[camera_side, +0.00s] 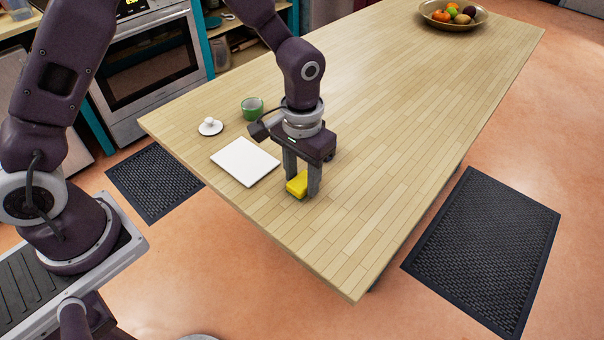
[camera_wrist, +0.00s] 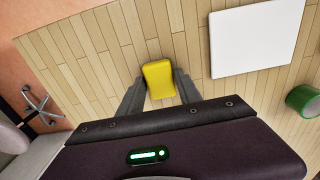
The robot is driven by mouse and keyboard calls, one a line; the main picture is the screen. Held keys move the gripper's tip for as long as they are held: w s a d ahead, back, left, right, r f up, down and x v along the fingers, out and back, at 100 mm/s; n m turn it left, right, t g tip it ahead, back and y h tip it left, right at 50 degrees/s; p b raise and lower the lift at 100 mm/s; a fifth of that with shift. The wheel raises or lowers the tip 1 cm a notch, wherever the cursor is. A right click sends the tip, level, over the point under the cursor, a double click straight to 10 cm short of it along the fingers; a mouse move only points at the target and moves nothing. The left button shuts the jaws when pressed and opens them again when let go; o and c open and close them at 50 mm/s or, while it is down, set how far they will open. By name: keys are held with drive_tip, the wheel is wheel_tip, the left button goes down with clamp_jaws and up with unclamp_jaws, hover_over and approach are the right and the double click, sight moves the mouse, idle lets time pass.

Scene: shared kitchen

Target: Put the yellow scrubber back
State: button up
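The yellow scrubber (camera_side: 298,184) is a small yellow block at the near edge region of the wooden table. It also shows in the wrist view (camera_wrist: 159,79), between my fingertips. My gripper (camera_side: 303,184) points down with one finger on each side of the scrubber. In the wrist view the fingers of my gripper (camera_wrist: 159,85) sit close along both its sides. I cannot tell whether they press on it or leave a small gap. The scrubber appears at table height.
A white board (camera_side: 245,161) lies left of my gripper on the table (camera_side: 400,130). Behind it are a green cup (camera_side: 252,108) and a small white lidded or knobbed piece (camera_side: 210,126). A fruit bowl (camera_side: 453,14) stands at the far end. The table right of my gripper is clear.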

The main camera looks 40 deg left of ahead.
sight(302, 181)
drive_tip(key=shift+o, duration=1.1)
wheel_tip(302, 181, up, 12)
drive_tip(key=shift+r, duration=0.25)
drive_tip(key=s+a+r+t, duration=0.3)
drive_tip(key=s+a+r, duration=0.4)
drive_tip(key=s+r, duration=0.35)
drive_tip(key=s+a+f+t, duration=0.1)
drive_tip(key=s+a+t, duration=0.1)
drive_tip(key=s, duration=0.8)
drive_tip(key=shift+s+a+t, duration=0.15)
drive_tip(key=shift+a+t, duration=0.15)
drive_tip(key=shift+a, duration=0.15)
